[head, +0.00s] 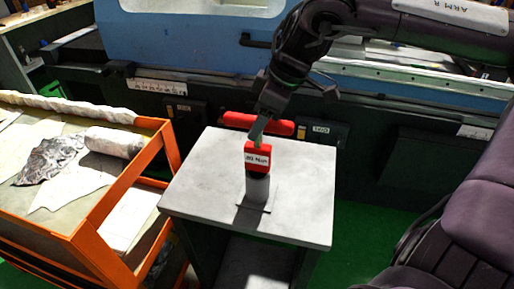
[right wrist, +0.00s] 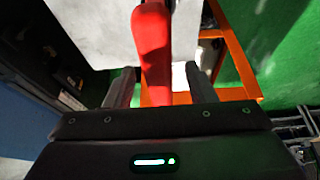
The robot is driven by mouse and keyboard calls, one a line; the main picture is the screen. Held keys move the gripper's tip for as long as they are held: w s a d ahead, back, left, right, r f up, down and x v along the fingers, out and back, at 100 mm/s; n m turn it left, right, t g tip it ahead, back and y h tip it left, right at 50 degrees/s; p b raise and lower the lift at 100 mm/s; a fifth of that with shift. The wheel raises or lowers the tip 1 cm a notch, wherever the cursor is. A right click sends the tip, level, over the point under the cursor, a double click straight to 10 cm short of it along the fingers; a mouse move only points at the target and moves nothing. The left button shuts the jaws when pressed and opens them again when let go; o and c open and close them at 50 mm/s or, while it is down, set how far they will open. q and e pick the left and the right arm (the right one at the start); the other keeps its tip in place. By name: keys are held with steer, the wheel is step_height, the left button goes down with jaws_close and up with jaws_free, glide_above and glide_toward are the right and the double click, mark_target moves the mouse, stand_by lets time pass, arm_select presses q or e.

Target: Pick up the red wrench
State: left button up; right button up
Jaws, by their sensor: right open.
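The red wrench shows in the head view as a red crossbar (head: 234,119) above a red block with a white label (head: 257,158). The block sits on a grey cylindrical stand (head: 257,188) on the small table. My right gripper's fingers cover the part between bar and block, so I cannot see how they join. My right gripper (head: 257,138) is open and points down at the wrench. In the right wrist view the red bar (right wrist: 152,45) runs between the two fingers (right wrist: 152,85), with a gap visible on each side. My left gripper is not in view.
The grey table top (head: 205,185) is otherwise clear. An orange-framed cart (head: 95,245) with paper, crumpled foil and a roll stands at the left. The blue and dark grinder (head: 195,45) stands behind the table. Green floor (head: 355,235) shows at the right.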

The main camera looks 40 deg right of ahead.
steer(key=shift+x, duration=0.95)
steer(key=shift+d, duration=0.1)
jaws_close()
steer(key=shift+r, duration=0.1)
steer(key=shift+w, duration=0.1)
